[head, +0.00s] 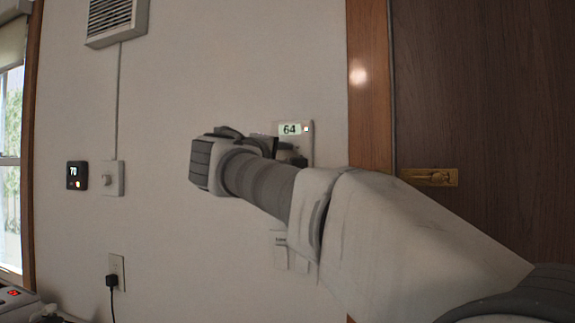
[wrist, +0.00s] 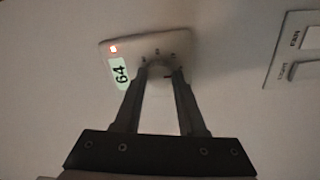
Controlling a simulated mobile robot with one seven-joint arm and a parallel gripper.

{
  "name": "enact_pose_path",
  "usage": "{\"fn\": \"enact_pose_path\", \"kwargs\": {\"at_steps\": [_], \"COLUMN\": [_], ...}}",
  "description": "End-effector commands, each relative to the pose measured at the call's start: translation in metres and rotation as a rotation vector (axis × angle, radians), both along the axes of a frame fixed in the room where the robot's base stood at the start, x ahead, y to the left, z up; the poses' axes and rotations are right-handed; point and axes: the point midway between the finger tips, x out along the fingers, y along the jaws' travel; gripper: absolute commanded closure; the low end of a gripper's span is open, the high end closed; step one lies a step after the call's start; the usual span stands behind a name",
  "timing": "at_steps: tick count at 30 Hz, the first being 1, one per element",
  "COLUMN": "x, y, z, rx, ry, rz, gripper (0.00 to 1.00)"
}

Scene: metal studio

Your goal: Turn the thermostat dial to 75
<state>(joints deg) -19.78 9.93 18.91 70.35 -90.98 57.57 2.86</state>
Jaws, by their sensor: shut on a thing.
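A white thermostat plate (head: 308,143) is on the wall left of the wooden door frame. Its lit display reads 64 with a small red-orange light beside it. In the wrist view the thermostat plate (wrist: 117,50) appears turned, with the 64 on its side. My gripper (wrist: 160,74) reaches up to the plate and is shut on the thermostat dial (wrist: 159,70), which shows as a dark round shape between the fingertips. In the head view my wrist hides most of the dial and fingers.
A wooden door (head: 490,100) with a brass latch (head: 430,177) stands right.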

Motion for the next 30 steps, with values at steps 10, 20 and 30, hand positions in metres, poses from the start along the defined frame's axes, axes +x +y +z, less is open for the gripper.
{"fn": "enact_pose_path", "kwargs": {"at_steps": [10,20,30], "x": [0.0001,0.0000,-0.0011], "y": [0.0005,0.0003,0.0007], "z": [0.0011,0.0012,0.0006], "rx": [0.021,0.019,0.019], "ry": [-0.010,-0.009,-0.009], "rz": [0.001,0.001,0.001], "gripper": [1.00,0.37,0.30]}}
